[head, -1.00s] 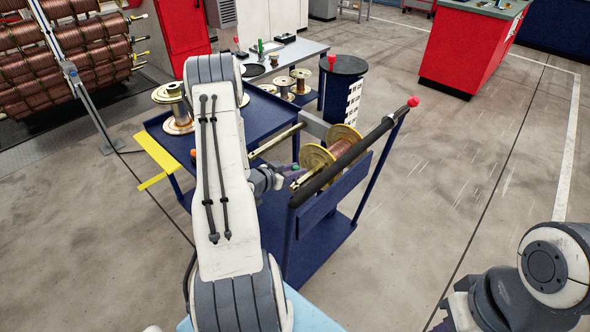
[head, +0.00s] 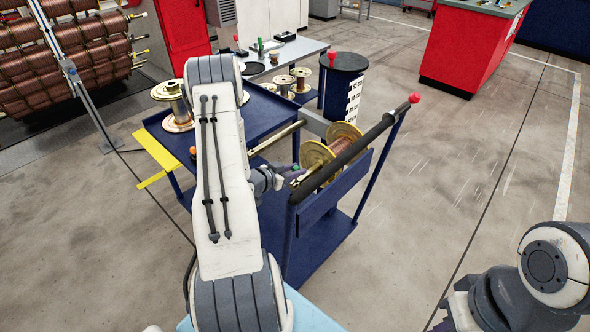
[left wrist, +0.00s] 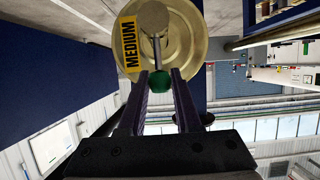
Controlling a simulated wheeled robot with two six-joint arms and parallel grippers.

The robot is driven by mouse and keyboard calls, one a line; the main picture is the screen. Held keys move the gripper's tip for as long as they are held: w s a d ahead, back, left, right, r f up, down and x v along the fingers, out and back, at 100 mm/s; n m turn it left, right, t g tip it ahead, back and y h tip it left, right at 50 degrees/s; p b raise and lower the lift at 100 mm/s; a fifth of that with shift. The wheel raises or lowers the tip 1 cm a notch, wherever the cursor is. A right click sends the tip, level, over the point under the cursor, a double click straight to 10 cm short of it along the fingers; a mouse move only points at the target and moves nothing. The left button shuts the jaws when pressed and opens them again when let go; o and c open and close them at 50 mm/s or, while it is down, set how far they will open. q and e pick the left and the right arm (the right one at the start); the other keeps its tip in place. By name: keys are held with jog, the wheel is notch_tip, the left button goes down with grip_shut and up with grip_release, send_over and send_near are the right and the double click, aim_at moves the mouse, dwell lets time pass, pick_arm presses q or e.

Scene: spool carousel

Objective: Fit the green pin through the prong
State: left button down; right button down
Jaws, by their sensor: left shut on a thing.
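The green pin shows its round green head (left wrist: 160,82) between the fingers of my left gripper (left wrist: 160,88) in the left wrist view. The gripper is shut on it. A grey shank runs from the green head towards the round grey prong (left wrist: 152,18) in front of the spool; I cannot tell whether it enters the prong. The spool (left wrist: 190,48) has a yellow "MEDIUM" label. In the head view my left gripper (head: 284,173) is beside the cart's spool (head: 347,143), partly hidden by my arm. My right arm shows at lower right, but its gripper is not visible.
The blue cart (head: 318,247) carries a black padded bar (head: 350,152) with a red tip close to my left gripper. More spools (head: 172,105) stand on its far side. A black-topped blue drum (head: 343,85) stands behind. The floor to the right is clear.

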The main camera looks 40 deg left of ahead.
aim_at(295, 181)
pick_arm(q)
jog(key=shift+f+b, duration=1.35)
jog(key=shift+f, duration=0.4)
jog(key=c, duration=0.5)
grip_release()
jog(key=shift+s, duration=0.1)
jog(key=v, duration=1)
jog(key=shift+s+r, duration=0.1)
jog(key=shift+c, duration=0.5)
